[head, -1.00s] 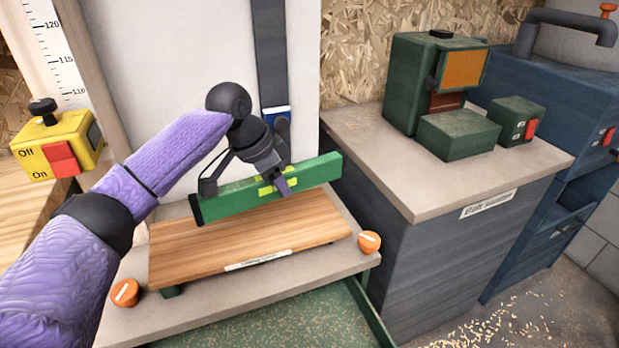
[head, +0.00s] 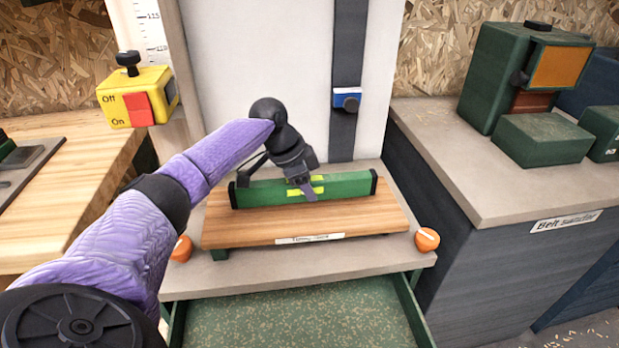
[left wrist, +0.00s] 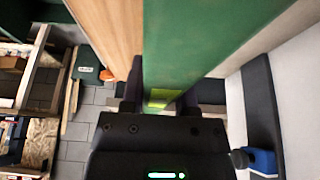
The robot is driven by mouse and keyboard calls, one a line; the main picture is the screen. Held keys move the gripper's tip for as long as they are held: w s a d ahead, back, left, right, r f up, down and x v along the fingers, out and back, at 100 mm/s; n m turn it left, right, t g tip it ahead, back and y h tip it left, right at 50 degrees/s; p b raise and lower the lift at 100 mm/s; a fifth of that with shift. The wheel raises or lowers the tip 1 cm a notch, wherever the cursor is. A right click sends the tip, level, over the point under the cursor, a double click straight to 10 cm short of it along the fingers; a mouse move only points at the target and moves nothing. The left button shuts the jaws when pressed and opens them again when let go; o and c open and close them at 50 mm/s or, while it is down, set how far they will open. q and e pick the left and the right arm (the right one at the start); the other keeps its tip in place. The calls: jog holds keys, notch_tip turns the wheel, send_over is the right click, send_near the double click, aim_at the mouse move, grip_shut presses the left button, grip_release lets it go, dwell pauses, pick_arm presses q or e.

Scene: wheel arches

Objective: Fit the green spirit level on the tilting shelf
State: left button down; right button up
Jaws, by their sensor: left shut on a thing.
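The green spirit level (head: 345,186) has black end caps and a yellow-green vial window. In the head view it stands on edge, long side left to right, over the back part of the wooden tilting shelf (head: 365,219). I cannot tell whether its underside touches the shelf. My left gripper (head: 306,188) is shut on the level at its middle. In the left wrist view the level (left wrist: 200,40) runs up from between the fingers, beside the shelf's wood (left wrist: 112,25). My right gripper is not in view.
Orange knobs stand at the shelf's left (head: 182,249) and right (head: 427,239). A white back panel with a dark strap and blue clip (head: 346,98) rises behind. A yellow switch box (head: 138,97) is at left. A bench with green machine parts (head: 545,139) is at right. An open green drawer (head: 300,317) lies below.

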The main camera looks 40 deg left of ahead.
pick_arm(q)
jog(key=shift+f, duration=0.8)
jog(key=shift+c, duration=1.4)
grip_release()
jog(key=p+v, duration=0.4)
jog(key=v, duration=0.5)
jog(key=shift+r, duration=0.15)
jog(key=shift+s+a+r, duration=0.1)
jog(key=shift+s+r, duration=0.1)
jog(key=shift+r, duration=0.15)
